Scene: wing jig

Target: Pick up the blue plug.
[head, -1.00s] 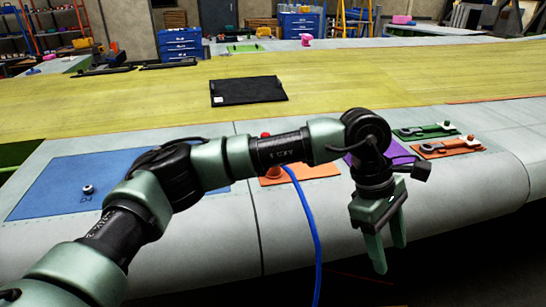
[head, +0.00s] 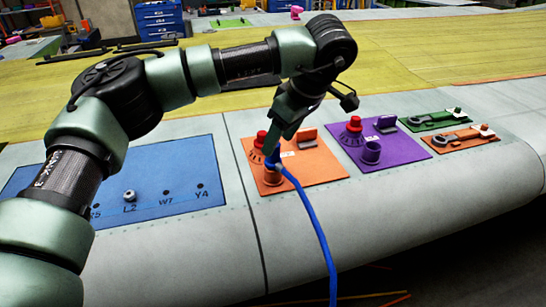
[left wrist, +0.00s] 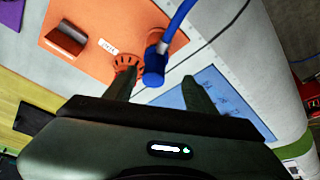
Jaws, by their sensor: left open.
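The blue plug (head: 272,160) is at the orange socket (head: 272,176) on the orange plate (head: 318,168), and its blue cable (head: 318,230) hangs over the wing's front edge. My left gripper (head: 271,146) is open, pointing down at the plug, with its fingers partly covering it. In the left wrist view the plug (left wrist: 154,66) lies between and just beyond the two open fingertips (left wrist: 160,84). I cannot tell whether a finger touches it. My right gripper is not in view.
A red knob (head: 261,139) stands close beside the gripper on the orange plate. A purple plate (head: 400,150) with its own red knob and socket is to the right, then green (head: 430,121) and orange latch plates. A blue labelled panel (head: 170,165) lies left.

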